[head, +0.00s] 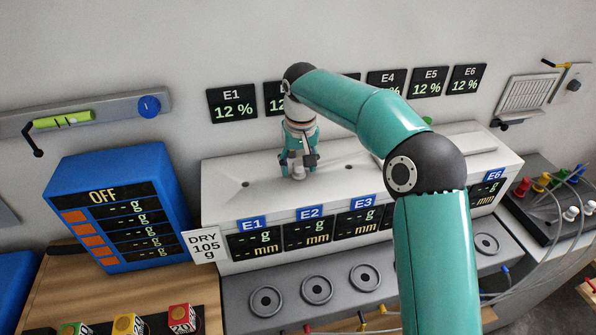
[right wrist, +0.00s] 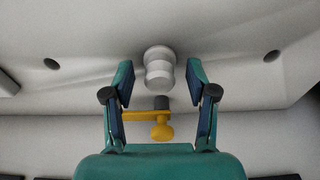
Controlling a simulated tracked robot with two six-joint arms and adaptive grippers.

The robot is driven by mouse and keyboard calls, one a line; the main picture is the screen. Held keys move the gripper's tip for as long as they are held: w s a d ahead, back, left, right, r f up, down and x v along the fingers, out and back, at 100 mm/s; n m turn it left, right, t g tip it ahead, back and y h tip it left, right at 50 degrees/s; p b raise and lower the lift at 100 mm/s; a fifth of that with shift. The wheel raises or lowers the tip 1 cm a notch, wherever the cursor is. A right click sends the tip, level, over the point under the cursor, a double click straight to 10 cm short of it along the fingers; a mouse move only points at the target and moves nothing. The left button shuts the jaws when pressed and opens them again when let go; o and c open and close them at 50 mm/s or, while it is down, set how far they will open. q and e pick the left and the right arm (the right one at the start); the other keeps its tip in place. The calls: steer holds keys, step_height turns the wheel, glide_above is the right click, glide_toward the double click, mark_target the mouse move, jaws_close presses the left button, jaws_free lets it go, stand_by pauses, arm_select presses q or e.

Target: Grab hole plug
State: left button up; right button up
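A white, rounded hole plug (right wrist: 159,66) stands on the white surface of the long box (head: 235,180), seen in the right wrist view. My right gripper (right wrist: 160,80) is open, with one finger on each side of the plug and a visible gap to both. In the head view my right gripper (head: 298,168) points down over the top of the white box, behind its E2 and E3 displays. The plug is hard to tell apart from the fingers there. My left gripper is not in view.
Dark holes (right wrist: 51,63) and (right wrist: 272,56) lie either side of the plug. A yellow handle-like part (right wrist: 162,130) shows between the fingers. A blue scale unit (head: 115,205) stands left of the box. A grey ledge with round recesses (head: 317,289) runs in front.

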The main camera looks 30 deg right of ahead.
steer(key=c, duration=0.9)
steer(key=shift+r, duration=0.1)
